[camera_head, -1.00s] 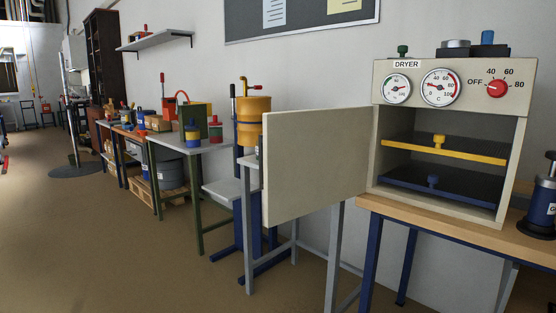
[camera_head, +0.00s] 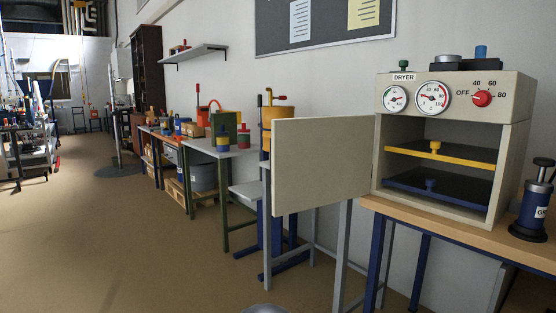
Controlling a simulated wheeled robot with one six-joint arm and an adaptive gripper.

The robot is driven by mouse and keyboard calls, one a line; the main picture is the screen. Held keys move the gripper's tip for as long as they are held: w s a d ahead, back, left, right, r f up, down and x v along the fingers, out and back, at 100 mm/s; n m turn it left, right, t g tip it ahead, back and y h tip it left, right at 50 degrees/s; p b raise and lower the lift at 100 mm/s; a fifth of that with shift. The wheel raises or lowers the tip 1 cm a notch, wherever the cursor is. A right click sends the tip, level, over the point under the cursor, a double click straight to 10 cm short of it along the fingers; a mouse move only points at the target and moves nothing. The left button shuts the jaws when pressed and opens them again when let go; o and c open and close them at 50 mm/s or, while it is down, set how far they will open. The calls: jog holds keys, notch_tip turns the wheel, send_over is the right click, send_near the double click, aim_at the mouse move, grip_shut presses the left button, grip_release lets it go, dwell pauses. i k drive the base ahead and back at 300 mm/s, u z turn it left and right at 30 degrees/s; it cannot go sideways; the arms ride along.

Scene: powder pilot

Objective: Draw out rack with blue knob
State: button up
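The dryer (camera_head: 453,98) is a beige cabinet with gauges and a red dial, standing on a wood-topped bench at the right. Its door (camera_head: 320,166) is swung open to the left. Inside are two racks. The upper rack (camera_head: 465,159) has a yellow front edge and a yellow knob (camera_head: 435,147). The lower rack (camera_head: 455,197) is blue with a blue knob (camera_head: 431,185) at its front. Both racks sit inside the dryer. My gripper is not in this view.
The bench top (camera_head: 460,232) has a dark blue canister (camera_head: 535,205) at its right. The open door overhangs the space left of the bench. The brown floor at the left is largely clear.

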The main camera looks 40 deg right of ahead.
aim_at(429, 182)
jog(key=u, duration=0.05)
jog(key=i, duration=2.4)
jog(key=z, duration=2.3)
jog(key=k, duration=0.85)
jog(key=z, duration=1.15)
jog(key=i, duration=0.35)
jog(key=u, duration=0.05)
